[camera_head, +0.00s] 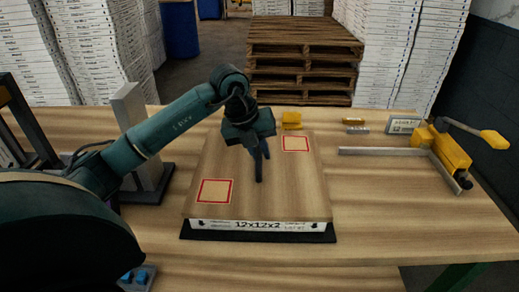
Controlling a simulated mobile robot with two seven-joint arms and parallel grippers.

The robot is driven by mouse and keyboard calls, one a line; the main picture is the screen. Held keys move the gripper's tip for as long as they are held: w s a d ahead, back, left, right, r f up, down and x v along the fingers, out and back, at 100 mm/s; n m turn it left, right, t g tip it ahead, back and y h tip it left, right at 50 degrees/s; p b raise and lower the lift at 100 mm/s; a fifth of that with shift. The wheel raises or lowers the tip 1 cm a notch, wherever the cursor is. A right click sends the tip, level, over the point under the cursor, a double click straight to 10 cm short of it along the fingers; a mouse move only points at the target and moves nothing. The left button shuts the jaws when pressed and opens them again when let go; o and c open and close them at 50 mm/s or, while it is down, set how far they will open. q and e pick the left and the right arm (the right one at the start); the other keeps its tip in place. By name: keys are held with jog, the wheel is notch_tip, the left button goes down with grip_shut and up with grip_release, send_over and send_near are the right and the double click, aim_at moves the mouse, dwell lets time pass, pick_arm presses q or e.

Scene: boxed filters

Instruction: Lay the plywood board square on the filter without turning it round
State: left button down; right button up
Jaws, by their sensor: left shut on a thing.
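The plywood board (258,203) is a flat brown square with two red-outlined patches, one front left and one back right. It lies over the filter (259,225), whose white front side marked 12x12x2 shows below the board's front edge. The board covers the filter's top, and its edges look roughly in line with the filter. My left gripper (259,178) reaches in from the left and points down over the middle of the board. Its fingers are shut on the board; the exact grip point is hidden. My right gripper is out of view.
A black base (187,235) lies under the filter. A yellow block (291,120) stands behind the board. A yellow clamp-like tool (443,147), a metal bar (382,151) and a small display box (403,123) lie on the right. The front right of the wooden table (420,215) is clear.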

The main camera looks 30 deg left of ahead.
pick_arm(q)
jog(key=shift+r, duration=0.1)
jog(key=c, duration=1.8)
grip_release()
jog(key=shift+f, duration=0.2)
jog(key=shift+c, duration=0.2)
jog(key=o, duration=0.4)
jog(key=shift+o, duration=0.2)
jog(key=shift+r, duration=0.15)
jog(key=v, duration=1.2)
